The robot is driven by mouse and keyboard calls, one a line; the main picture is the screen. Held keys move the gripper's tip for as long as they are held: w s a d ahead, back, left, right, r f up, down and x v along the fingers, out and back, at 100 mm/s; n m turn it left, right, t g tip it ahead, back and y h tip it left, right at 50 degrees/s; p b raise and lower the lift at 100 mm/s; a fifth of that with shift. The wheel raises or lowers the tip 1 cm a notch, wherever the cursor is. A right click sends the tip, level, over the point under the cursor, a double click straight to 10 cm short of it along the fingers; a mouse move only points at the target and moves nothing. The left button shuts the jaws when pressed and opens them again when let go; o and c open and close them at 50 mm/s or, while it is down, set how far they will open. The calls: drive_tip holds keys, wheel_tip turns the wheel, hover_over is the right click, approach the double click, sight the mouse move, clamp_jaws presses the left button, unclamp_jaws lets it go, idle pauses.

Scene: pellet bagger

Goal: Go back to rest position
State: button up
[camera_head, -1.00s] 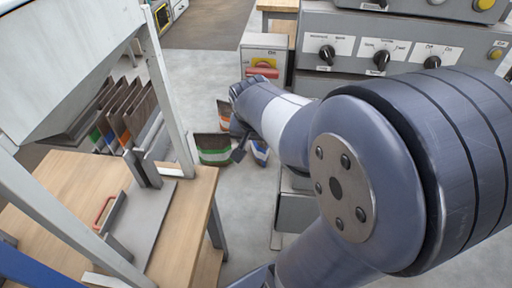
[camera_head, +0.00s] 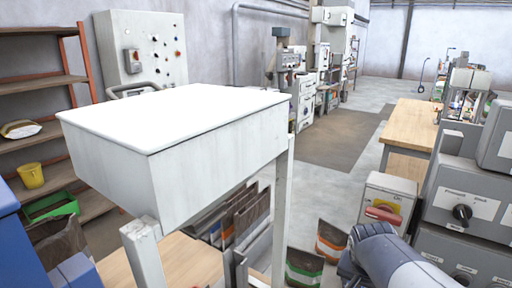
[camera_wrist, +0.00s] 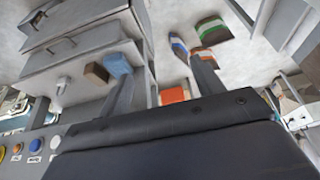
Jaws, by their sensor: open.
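My gripper (camera_wrist: 160,72) shows in the wrist view, its two fingers well apart with nothing between them. It is hidden in the head view, where only part of my arm shows at lower right. Beyond the fingers in the wrist view, apart from them, are a green-banded bag (camera_wrist: 213,28), a blue-banded bag (camera_wrist: 178,48) and an orange-banded bag (camera_wrist: 203,54), partly hidden by the right finger. In the head view a green-banded bag (camera_head: 304,268) and an orange-banded bag (camera_head: 330,241) stand on the floor left of my arm.
A white hopper-like box (camera_head: 215,150) on posts fills the left foreground, with several bags below it. The control machine (camera_head: 465,205) and a box with a red handle (camera_head: 386,205) stand close at right. A wooden table (camera_head: 412,125) is farther back. Grey floor (camera_head: 325,190) lies open between.

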drive_tip(key=w+d, duration=0.1)
drive_tip(key=w, duration=0.1)
drive_tip(key=w+d+p, duration=0.1)
drive_tip(key=w+d, duration=0.1)
drive_tip(key=w, duration=0.1)
drive_tip(key=w+d, duration=0.2)
drive_tip(key=shift+w+f, duration=0.1)
drive_tip(key=shift+w, duration=0.05)
drive_tip(key=shift+w+d+f, duration=0.1)
drive_tip(key=shift+w+f, duration=0.1)
drive_tip(key=shift+w, duration=0.05)
drive_tip(key=shift+f+p, duration=0.3)
drive_tip(key=shift+s+r, duration=0.15)
drive_tip(key=shift+r, duration=0.05)
